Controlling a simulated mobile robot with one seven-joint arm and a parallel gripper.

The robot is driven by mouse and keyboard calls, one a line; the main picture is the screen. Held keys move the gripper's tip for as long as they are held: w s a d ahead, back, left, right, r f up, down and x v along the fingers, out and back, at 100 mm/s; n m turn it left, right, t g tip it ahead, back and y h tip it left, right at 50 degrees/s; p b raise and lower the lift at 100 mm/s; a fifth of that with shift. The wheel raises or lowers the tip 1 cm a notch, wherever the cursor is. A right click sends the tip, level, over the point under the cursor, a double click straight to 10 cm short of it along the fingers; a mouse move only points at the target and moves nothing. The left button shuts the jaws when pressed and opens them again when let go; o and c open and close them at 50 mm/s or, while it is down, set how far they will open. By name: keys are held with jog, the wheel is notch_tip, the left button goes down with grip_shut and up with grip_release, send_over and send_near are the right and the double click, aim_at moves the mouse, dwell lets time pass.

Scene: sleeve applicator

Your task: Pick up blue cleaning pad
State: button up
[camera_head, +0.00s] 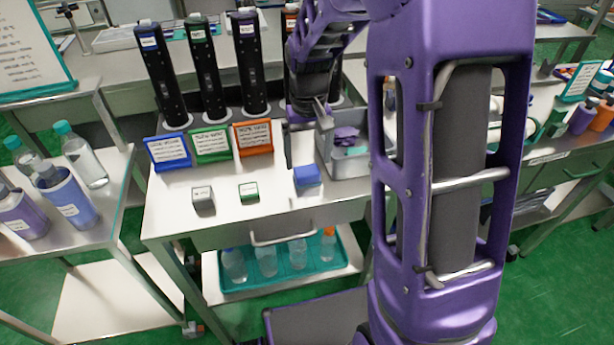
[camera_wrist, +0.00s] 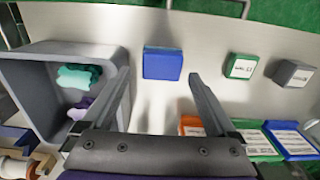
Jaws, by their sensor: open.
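The blue cleaning pad (camera_head: 307,176) is a small block lying on the metal table, near the front edge and left of the grey bin. It also shows in the wrist view (camera_wrist: 162,63), ahead of the gap between my fingertips. My gripper (camera_head: 306,140) is open and empty, pointing down above the table behind the pad. In the wrist view my gripper (camera_wrist: 159,78) has its fingers spread wider than the pad, and neither finger appears to touch it.
The grey bin (camera_wrist: 55,48) holding purple and teal cloths stands close beside my gripper. A green block (camera_head: 248,191) and a grey block (camera_head: 203,197) lie left of the pad. Label stands (camera_head: 211,144) and tall black applicators (camera_head: 204,80) stand behind. Bare table surrounds the pad.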

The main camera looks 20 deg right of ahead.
aim_at(307, 170)
notch_tip(307, 170, down, 5)
jog(key=shift+a+r+b, duration=0.1)
jog(key=shift+a+b, duration=0.05)
jog(key=shift+b, duration=0.2)
jog(key=c, duration=1.1)
notch_tip(307, 170, up, 10)
jog(key=shift+p, duration=0.8)
jog(key=shift+c, duration=0.2)
